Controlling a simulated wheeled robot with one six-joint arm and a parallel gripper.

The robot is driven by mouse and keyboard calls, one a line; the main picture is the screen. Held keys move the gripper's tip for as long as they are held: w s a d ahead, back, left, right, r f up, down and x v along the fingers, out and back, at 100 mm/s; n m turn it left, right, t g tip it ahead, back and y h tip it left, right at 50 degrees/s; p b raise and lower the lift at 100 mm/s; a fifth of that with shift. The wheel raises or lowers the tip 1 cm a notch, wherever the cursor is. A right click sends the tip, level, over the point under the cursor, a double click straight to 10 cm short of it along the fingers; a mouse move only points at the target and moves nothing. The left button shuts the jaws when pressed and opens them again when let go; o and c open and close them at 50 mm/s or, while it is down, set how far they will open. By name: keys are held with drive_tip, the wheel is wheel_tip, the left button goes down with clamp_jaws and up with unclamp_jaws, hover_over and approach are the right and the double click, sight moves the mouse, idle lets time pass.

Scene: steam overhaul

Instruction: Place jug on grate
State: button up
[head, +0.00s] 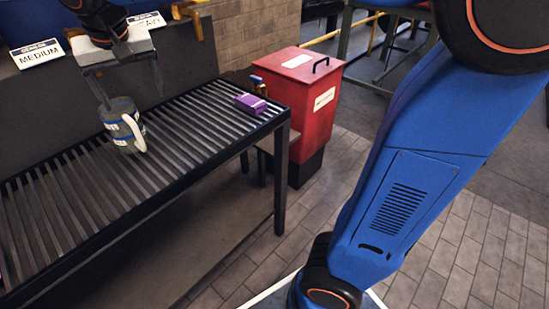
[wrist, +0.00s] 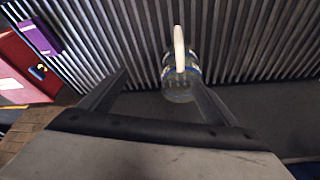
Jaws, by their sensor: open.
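The jug (head: 120,122) is grey with blue and white bands and a white handle. It stands upright on the slatted metal grate (head: 190,128), towards the grate's back left. My gripper (head: 130,103) is above and around the jug's top in the head view, and its jaws are open. In the wrist view the jug (wrist: 181,84) shows between and beyond the fingers of my gripper (wrist: 163,78), nearer the right finger. Whether a finger touches the jug I cannot tell.
A purple box (head: 251,104) and a small dark bottle (head: 258,86) stand at the grate's right end. A red bin (head: 300,105) with a black handle is beyond it. Signs, one reading MEDIUM (head: 37,54), are on the back ledge. Middle grate is clear.

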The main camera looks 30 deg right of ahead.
drive_tip(key=s+d+f, duration=0.2)
drive_tip(key=s+d, duration=0.3)
drive_tip(key=d, duration=0.3)
drive_tip(key=s+d+f, duration=0.3)
drive_tip(key=s+d, duration=0.2)
drive_tip(key=d, duration=0.3)
drive_tip(key=s+d+f, duration=0.8)
drive_tip(key=s+f, duration=0.3)
drive_tip(key=s, duration=0.3)
drive_tip(key=shift+d+f, duration=0.15)
drive_tip(key=shift+d, duration=0.25)
